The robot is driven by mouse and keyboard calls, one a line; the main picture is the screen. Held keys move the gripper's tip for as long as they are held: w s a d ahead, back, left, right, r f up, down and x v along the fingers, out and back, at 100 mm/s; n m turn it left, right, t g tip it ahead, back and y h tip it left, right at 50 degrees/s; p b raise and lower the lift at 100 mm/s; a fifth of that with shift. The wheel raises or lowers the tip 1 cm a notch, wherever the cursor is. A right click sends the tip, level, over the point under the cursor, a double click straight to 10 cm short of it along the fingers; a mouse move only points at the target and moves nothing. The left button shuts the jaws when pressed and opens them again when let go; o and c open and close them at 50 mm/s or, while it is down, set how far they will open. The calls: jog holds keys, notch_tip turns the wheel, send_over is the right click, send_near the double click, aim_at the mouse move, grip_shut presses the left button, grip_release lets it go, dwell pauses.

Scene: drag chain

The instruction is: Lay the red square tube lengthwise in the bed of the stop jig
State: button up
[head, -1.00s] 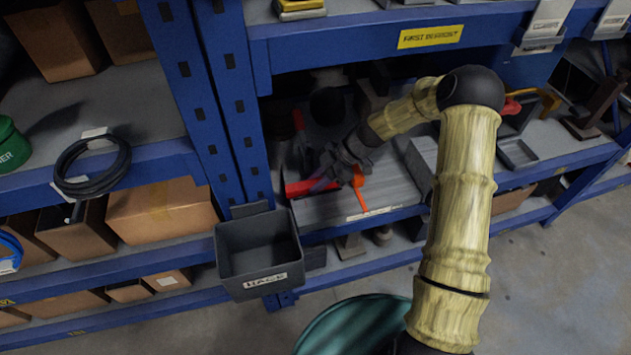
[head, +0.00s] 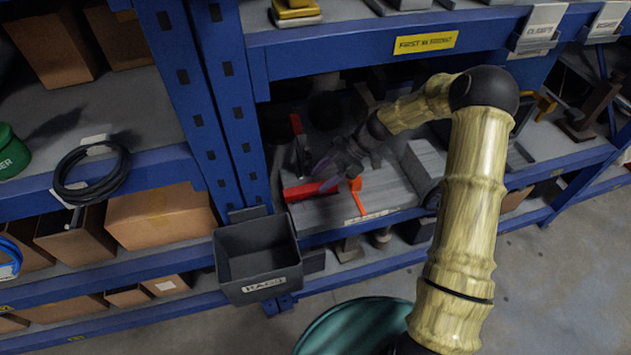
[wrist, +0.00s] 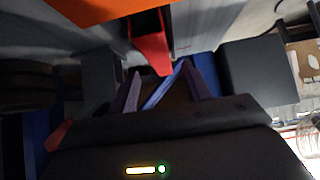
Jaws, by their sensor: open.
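The red square tube (head: 303,191) lies on the middle shelf in the head view, near the front edge and the blue upright. In the wrist view a red piece that looks like its end (wrist: 150,48) shows just ahead of the fingers. My gripper (head: 326,181) is over the tube's right end, partly hiding it. In the wrist view my gripper (wrist: 160,72) is open with its fingers apart and nothing clearly held between them. Whether a finger touches the tube cannot be told. I cannot tell for certain which grey part is the stop jig; a grey block (head: 424,166) stands to the right.
An orange part (head: 357,197) is close to the gripper's right; an orange surface (wrist: 95,8) fills the wrist view's top left. Another red part (head: 296,124) stands behind. A dark bin (head: 258,262) hangs at the shelf front. The upper shelf (head: 400,22) overhangs the arm.

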jog(key=v, duration=0.8)
jog(key=shift+p, duration=0.45)
jog(key=shift+f, duration=0.15)
